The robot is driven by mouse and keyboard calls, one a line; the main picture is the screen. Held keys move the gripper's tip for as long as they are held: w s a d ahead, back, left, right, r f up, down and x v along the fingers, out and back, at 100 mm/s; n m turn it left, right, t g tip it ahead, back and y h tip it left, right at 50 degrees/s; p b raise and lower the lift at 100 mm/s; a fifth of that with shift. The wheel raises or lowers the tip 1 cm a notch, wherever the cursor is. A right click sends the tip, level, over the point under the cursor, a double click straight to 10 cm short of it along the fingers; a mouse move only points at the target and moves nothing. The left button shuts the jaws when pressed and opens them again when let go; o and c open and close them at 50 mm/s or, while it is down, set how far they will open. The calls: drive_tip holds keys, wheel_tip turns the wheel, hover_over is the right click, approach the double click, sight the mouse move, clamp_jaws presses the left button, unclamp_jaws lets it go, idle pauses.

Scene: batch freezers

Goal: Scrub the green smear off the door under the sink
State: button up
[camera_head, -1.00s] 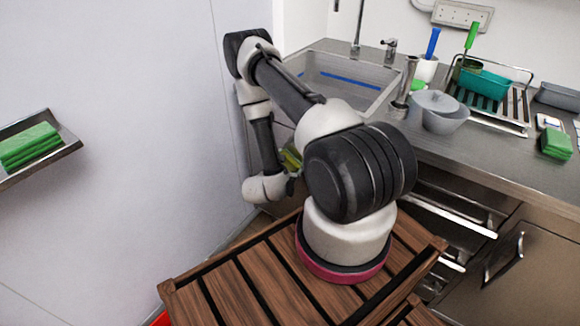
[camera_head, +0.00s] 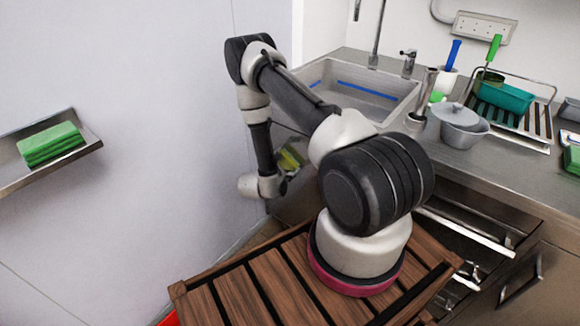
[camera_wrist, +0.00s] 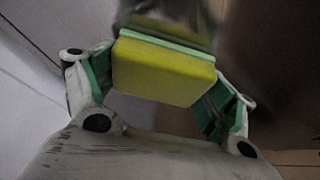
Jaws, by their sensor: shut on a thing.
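My gripper (camera_wrist: 162,75) is shut on a yellow sponge (camera_wrist: 163,72) with a green scouring side, which faces away from the wrist camera. In the head view, the sponge (camera_head: 290,158) shows small at the end of my arm, low in front of the sink (camera_head: 345,88). The door under the sink is mostly hidden behind my arm in the head view. A dim brownish surface fills the right of the wrist view; I cannot tell whether the sponge touches it. I cannot make out the green smear in either view.
The counter right of the sink holds a pot (camera_head: 460,128) and a dish rack (camera_head: 530,125). Drawers (camera_head: 470,235) stand open below it.

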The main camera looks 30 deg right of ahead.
drive_tip(key=s+a, duration=0.2)
drive_tip(key=a, duration=0.3)
drive_tip(key=shift+a, duration=0.35)
drive_tip(key=shift+s+f, duration=0.1)
idle(0.3)
drive_tip(key=a, duration=0.1)
drive_tip(key=s+a, duration=0.1)
drive_tip(key=shift+a, duration=0.4)
